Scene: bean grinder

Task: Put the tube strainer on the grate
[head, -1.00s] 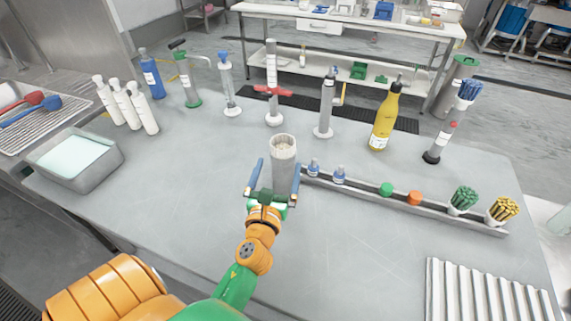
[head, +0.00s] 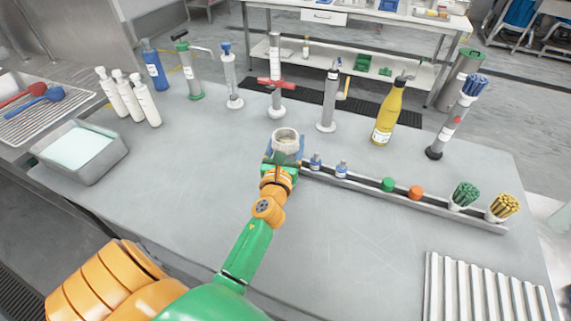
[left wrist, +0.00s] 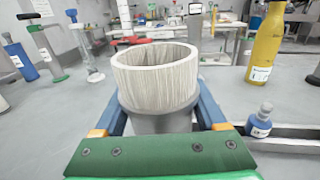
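The tube strainer (head: 286,142), a grey cylinder with a pale open rim, stands upright near the middle of the table. In the left wrist view its pale, streaked upper part (left wrist: 155,80) rises between the fingers. My left gripper (head: 284,158) has its blue fingers on both sides of the tube, flush against it with no gap visible. It appears shut on it. The tube's lower end is hidden behind the gripper. A pale ridged panel, apparently the grate (head: 485,290), lies at the table's near right. My right gripper is in no view.
A long narrow rail (head: 410,199) with small bottles, caps and brushes runs right from beside the tube. A yellow bottle (head: 387,115) and several upright tools stand behind. A grey tray (head: 85,177) is at left. The front middle table is clear.

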